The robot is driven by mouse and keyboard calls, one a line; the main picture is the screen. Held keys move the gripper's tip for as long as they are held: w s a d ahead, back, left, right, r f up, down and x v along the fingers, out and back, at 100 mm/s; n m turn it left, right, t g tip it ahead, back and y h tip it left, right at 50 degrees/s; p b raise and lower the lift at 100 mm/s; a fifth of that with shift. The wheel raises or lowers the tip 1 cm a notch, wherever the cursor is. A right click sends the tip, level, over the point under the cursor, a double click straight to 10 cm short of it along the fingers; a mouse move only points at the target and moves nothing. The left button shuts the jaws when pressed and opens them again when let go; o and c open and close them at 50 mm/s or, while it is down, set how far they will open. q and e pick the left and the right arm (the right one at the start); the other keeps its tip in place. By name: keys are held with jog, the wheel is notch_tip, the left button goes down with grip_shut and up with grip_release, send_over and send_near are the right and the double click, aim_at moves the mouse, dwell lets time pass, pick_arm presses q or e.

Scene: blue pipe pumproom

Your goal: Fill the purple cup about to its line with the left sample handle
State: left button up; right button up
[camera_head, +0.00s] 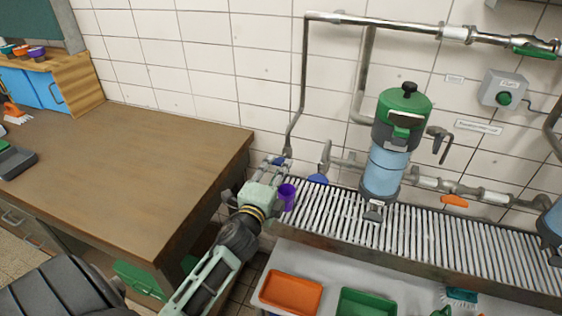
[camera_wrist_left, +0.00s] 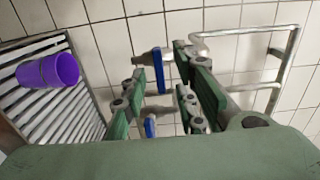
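The purple cup (camera_head: 287,196) stands on the slatted drain grate, close beside my left gripper (camera_head: 274,172). It also shows at the left of the left wrist view (camera_wrist_left: 50,70), apart from the fingers. My left gripper is open, with a gap between its green fingers (camera_wrist_left: 170,90). The left blue sample handle (camera_head: 285,154) is close to the fingertips; in the left wrist view it shows in the gap (camera_wrist_left: 156,70). Another blue handle (camera_head: 318,179) sits to its right. The cup's line and its contents cannot be made out. My right gripper is not in view.
The metal grate (camera_head: 450,239) runs along the tiled wall. A blue and green pump cylinder (camera_head: 388,165) stands on it to the right. A brown table (camera_head: 130,170) lies to the left. Orange (camera_head: 291,292) and green (camera_head: 367,303) trays sit below the grate.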

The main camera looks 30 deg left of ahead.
aim_at(280, 166)
pick_arm(q)
jog(key=shift+x, duration=1.8)
jog(key=shift+c, duration=0.2)
grip_shut()
jog(key=shift+d+f, duration=0.1)
